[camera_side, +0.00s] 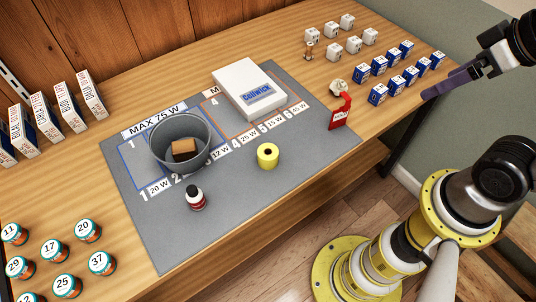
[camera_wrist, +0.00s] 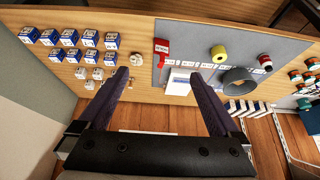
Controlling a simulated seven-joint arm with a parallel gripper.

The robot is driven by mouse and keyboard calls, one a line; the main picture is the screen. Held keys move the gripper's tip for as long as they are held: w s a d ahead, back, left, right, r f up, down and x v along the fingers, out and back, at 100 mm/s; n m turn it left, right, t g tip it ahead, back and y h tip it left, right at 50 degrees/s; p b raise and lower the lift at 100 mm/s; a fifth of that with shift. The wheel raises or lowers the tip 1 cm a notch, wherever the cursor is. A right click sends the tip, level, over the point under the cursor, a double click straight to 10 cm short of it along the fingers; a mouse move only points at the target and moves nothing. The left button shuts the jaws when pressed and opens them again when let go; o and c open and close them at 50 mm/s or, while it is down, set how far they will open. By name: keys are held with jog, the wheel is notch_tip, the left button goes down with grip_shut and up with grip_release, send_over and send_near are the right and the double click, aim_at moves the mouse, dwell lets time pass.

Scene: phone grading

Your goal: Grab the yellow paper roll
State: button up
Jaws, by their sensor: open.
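The yellow paper roll (camera_side: 268,156) stands upright on the grey mat (camera_side: 215,235), near the mat's front edge, with its dark core hole facing up. It also shows in the wrist view (camera_wrist: 219,54), ahead of the fingers and near the right one. My gripper (camera_wrist: 166,80) is open and empty, its two dark fingers wide apart. In the side view my gripper (camera_side: 430,94) is at the far right, by the blue boxes, well away from the roll. The roll is fully visible in the side view.
On the mat are a grey bucket (camera_side: 181,142) with a brown block inside, a white box (camera_side: 249,88), a small dark bottle (camera_side: 195,197) and a red tag (camera_side: 340,113). Blue boxes (camera_side: 401,72) and white cubes (camera_side: 341,38) stand right; numbered jars (camera_side: 88,231) and upright boxes (camera_side: 56,107) left.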

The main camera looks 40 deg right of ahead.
jog(key=w+a+r+n, duration=0.2)
jog(key=w+r+n, duration=0.3)
jog(key=w+n, duration=0.15)
jog(key=n+g, duration=0.6)
jog(key=n, duration=0.4)
send_over(268, 152)
notch_tip(268, 152, down, 19)
jog(key=shift+m, duration=0.35)
jog(key=f, duration=0.6)
jog(key=shift+s+d+f, duration=0.25)
jog(key=shift+f, duration=0.05)
jog(key=shift+w+a+f, duration=0.15)
jog(key=shift+w+f, duration=0.05)
jog(key=shift+f, duration=1.45)
jog(key=shift+w+a+f, duration=0.1)
jog(key=shift+w+f, duration=0.05)
jog(key=shift+f, duration=1.5)
